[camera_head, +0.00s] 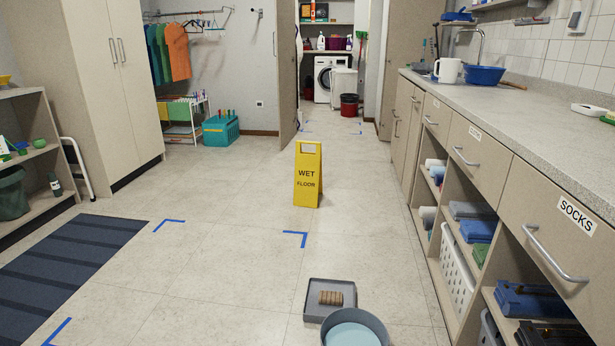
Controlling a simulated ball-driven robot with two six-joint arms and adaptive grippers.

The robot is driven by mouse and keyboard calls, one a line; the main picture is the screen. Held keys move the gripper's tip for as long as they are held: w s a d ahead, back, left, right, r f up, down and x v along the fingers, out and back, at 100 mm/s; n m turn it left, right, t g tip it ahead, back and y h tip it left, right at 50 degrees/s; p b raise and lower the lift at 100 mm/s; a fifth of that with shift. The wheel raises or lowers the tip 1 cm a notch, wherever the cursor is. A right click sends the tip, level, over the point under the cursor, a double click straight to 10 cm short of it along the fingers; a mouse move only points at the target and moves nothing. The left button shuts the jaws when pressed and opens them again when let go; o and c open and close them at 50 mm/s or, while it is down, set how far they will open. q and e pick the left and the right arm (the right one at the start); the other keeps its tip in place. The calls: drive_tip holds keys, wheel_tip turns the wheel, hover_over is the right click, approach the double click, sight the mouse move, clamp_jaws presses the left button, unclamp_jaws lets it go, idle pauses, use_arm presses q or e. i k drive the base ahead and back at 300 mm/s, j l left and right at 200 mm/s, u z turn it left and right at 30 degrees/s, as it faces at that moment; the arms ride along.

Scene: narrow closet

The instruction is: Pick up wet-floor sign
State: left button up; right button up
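A yellow wet-floor sign (307,176) stands upright on the tiled floor near the middle of the head view. Dark letters on its front read "WET FLOOR", and it has a pale panel near the top. Nothing touches it or covers its front. Neither of my grippers shows in the head view.
A grey tray (312,307) with a brown object (331,298) and a grey-blue basin (354,331) are on the floor in front. Blue corner tape (295,238) marks the floor. A dark striped mat (62,262) lies left; a counter (510,115) runs along the right.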

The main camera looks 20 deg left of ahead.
sight(306, 167)
drive_tip(key=u, duration=0.15)
drive_tip(key=i+j+u, duration=0.2)
drive_tip(key=j, duration=0.25)
drive_tip(key=i+j+u, duration=0.2)
drive_tip(key=j, duration=0.2)
drive_tip(key=i+j+u, duration=0.2)
drive_tip(key=j, duration=0.25)
drive_tip(key=i+j+u, duration=0.2)
drive_tip(key=j, duration=0.15)
drive_tip(key=i+j+u, duration=0.1)
drive_tip(key=i+j, duration=0.25)
drive_tip(key=i, duration=0.15)
drive_tip(key=i+j+u, duration=0.15)
drive_tip(key=i, duration=0.35)
drive_tip(key=i+z, duration=0.4)
drive_tip(key=i, duration=0.4)
drive_tip(key=i+j+z, duration=0.15)
drive_tip(key=i+z, duration=0.3)
drive_tip(key=i, duration=0.35)
